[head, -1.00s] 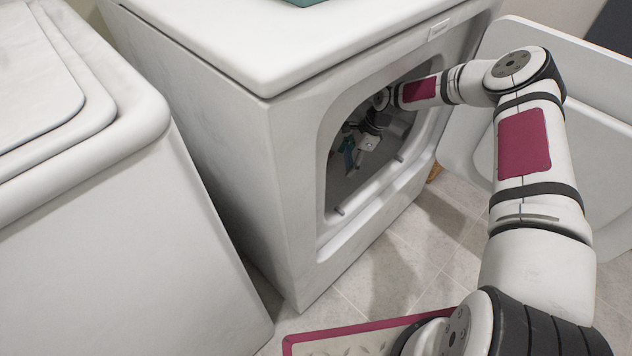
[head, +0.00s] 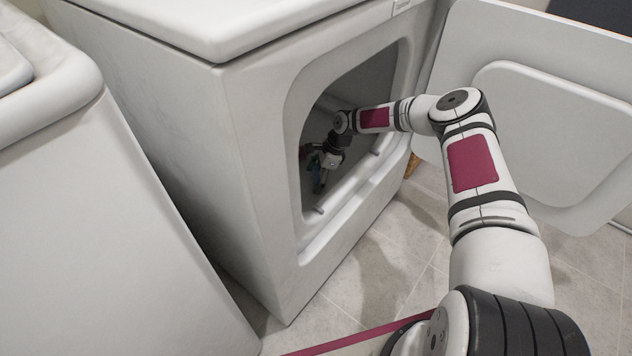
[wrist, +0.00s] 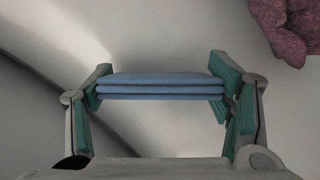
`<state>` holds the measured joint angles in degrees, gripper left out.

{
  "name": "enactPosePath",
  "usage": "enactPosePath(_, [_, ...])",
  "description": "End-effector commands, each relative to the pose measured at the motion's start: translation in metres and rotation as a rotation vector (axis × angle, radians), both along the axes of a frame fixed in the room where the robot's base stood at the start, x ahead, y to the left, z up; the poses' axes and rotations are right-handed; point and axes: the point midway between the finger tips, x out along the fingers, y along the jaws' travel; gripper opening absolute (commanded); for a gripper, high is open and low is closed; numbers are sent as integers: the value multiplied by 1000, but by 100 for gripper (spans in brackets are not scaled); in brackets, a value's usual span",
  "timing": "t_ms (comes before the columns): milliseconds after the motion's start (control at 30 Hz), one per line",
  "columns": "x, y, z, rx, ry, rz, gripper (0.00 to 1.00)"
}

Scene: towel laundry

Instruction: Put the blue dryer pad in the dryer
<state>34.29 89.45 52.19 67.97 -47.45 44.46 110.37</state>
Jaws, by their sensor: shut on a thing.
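The blue dryer pad (wrist: 162,86) is a flat, layered blue piece in the wrist view. My gripper (wrist: 164,92) is shut on it, with a green-lined finger at each end of the pad. In the head view, my gripper (head: 320,172) is inside the opening of the white dryer (head: 235,150), near the lower left of the opening. The pad is too small and dark to make out clearly there. The dryer door (head: 555,130) stands open to the right.
A dark pink, rough-textured cloth (wrist: 290,28) shows at the upper right of the wrist view, apart from the pad. A second white machine (head: 90,210) stands to the left. Tiled floor (head: 385,270) lies in front of the dryer. The dryer opening's rim surrounds my arm.

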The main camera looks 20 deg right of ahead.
Motion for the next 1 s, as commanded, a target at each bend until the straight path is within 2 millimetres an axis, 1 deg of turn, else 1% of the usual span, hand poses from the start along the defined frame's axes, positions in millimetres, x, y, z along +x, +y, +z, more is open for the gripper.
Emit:
enactPosePath(33, [0, 0, -5, 1, 0, -1, 62])
enactPosePath(233, [0, 0, -3, 0, -1, 1, 63])
enactPosePath(400, [0, 0, -7, -1, 0, 1, 62])
enactPosePath(433, [0, 0, -6, -1, -1, 1, 81])
enactPosePath(500, [0, 0, -6, 0, 0, 1, 94])
enactPosePath(867, [0, 0, -4, 0, 0, 1, 94])
enactPosePath(933, [0, -1, 0, 0, -1, 1, 94])
enactPosePath(1000, [1, -4, 8, -2, -3, 0, 94])
